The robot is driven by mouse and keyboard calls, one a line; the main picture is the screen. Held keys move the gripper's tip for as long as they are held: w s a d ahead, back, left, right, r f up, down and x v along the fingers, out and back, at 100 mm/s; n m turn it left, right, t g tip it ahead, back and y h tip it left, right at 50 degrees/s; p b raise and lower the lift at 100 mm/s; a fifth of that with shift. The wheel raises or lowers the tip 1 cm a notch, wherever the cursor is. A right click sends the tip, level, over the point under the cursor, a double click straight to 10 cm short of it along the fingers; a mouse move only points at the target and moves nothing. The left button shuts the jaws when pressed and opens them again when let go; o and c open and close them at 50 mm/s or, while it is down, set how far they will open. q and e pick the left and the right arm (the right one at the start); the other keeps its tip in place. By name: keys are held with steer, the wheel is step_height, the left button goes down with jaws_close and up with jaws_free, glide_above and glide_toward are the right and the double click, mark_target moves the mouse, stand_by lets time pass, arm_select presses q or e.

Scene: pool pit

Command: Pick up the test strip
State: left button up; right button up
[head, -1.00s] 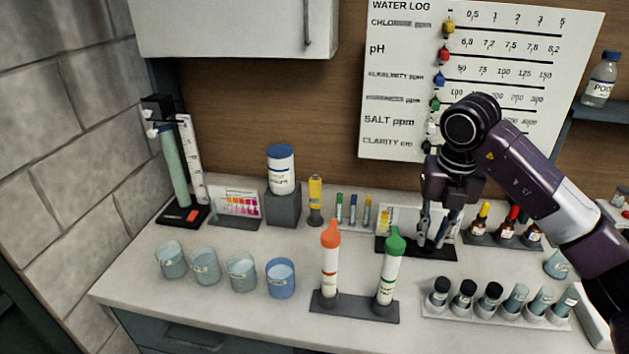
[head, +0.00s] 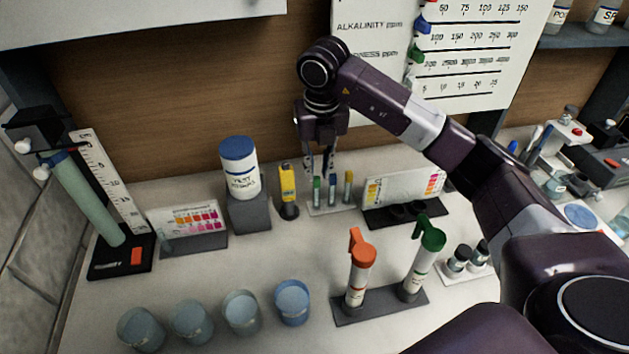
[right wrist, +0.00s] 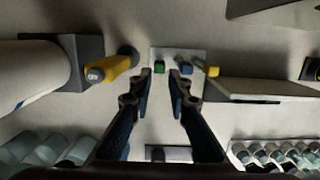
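Three small upright pieces with green (head: 317,191), blue (head: 333,183) and yellow (head: 348,186) colours stand in a small pale holder (head: 332,209). I cannot tell for sure which is the test strip. My right gripper (head: 319,166) points down just above and behind the green and blue pieces, open and empty. In the right wrist view its fingertips (right wrist: 161,72) are apart, with the green piece (right wrist: 160,67) showing in the gap. The blue piece (right wrist: 186,68) and yellow piece (right wrist: 212,71) lie to the right. My left gripper is not in view.
A yellow bottle (head: 287,184) and a white blue-capped tub (head: 239,165) on a grey block stand left of the holder. A colour-chart stand (head: 400,186) is close on the right. Orange-capped (head: 359,276) and green-capped (head: 422,262) tubes stand in front.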

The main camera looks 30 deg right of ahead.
steer(key=f, duration=0.2)
steer(key=w+f+p, duration=0.1)
steer(key=shift+f, duration=0.4)
steer(key=c, duration=0.3)
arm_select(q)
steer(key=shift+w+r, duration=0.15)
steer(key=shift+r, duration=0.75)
arm_select(e)
steer(key=shift+c, duration=0.4)
steer(key=shift+r, duration=0.15)
step_height(320, 180, up, 9)
steer(key=shift+r+b, duration=0.15)
steer(key=shift+b, duration=1.05)
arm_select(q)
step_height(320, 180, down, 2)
arm_select(e)
step_height(320, 180, up, 10)
steer(key=r, duration=0.1)
glide_above(317, 178)
steer(key=shift+f, duration=0.25)
